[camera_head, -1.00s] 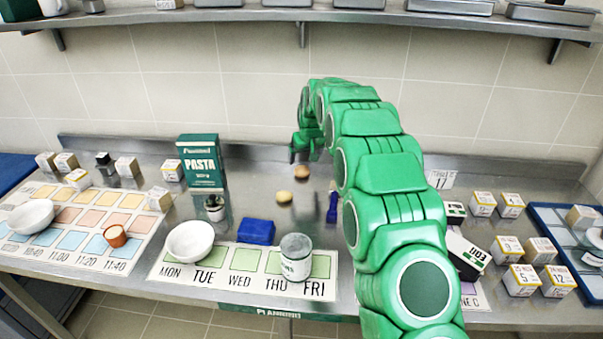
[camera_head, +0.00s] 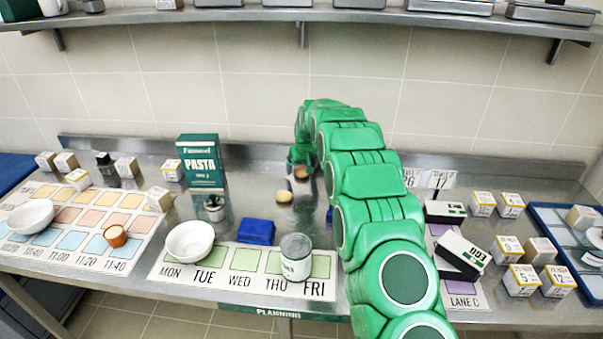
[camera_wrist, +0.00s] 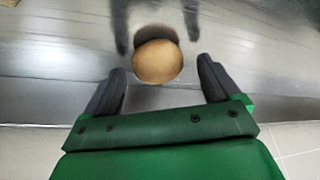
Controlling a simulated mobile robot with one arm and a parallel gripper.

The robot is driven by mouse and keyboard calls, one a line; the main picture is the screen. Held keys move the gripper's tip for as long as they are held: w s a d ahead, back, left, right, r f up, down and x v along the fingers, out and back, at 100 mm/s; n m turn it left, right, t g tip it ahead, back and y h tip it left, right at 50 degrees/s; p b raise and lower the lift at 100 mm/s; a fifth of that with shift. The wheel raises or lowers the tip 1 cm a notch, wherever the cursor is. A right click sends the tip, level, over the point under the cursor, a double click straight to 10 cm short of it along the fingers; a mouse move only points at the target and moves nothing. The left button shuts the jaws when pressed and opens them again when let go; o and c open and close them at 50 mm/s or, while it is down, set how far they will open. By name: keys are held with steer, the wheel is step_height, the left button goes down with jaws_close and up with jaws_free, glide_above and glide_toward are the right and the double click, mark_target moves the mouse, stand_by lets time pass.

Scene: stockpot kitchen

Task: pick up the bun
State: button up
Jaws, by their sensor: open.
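The bun (camera_wrist: 157,61) is a round, tan-brown piece on the steel counter. In the wrist view it lies just beyond the fingertips of my gripper (camera_wrist: 162,78), roughly centred between them. The two dark fingers are apart and nothing is between them. In the head view the bun (camera_head: 301,172) sits toward the back of the counter, partly hidden by my gripper (camera_head: 298,165), which is above it. A second, paler yellow round piece (camera_head: 284,197) lies just in front of it.
A green pasta box (camera_head: 202,160) stands left of the bun. A blue block (camera_head: 256,231), a white bowl (camera_head: 190,241) and a can (camera_head: 296,258) are nearer the front. The back wall (camera_head: 250,100) rises behind the counter. The counter close around the bun is mostly clear.

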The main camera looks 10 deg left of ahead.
steer(key=shift+w+f, duration=0.15)
steer(key=shift+f, duration=0.45)
steer(key=c, duration=1.2)
steer(key=shift+o, duration=0.2)
steer(key=shift+r, duration=0.15)
